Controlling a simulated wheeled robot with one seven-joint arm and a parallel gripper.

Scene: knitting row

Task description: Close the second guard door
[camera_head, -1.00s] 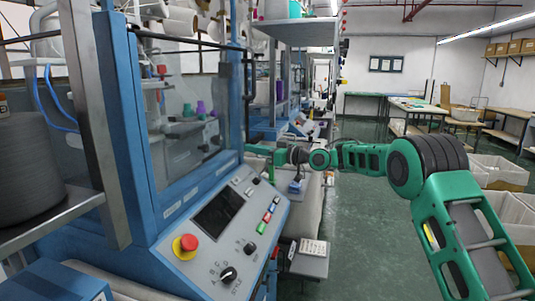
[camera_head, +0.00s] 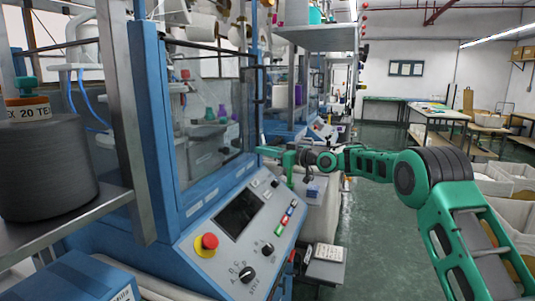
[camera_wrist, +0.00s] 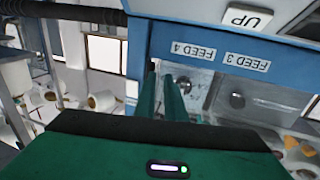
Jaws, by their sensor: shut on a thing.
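The guard door (camera_head: 205,130) of the near knitting machine is a clear panel in a blue frame above a control panel. A black upright handle (camera_head: 257,85) stands near its right edge. In the wrist view, the two green fingers (camera_wrist: 166,85) reach a blue rail (camera_wrist: 215,50) labelled FEED 3 and FEED 4. The fingers are close together, shut on what looks like the door's edge. The exact contact is hidden.
The control panel (camera_head: 240,220) with a red stop button (camera_head: 207,243) juts out below the door. A dark yarn cone (camera_head: 45,165) stands on a metal shelf at left. More machines line the row behind.

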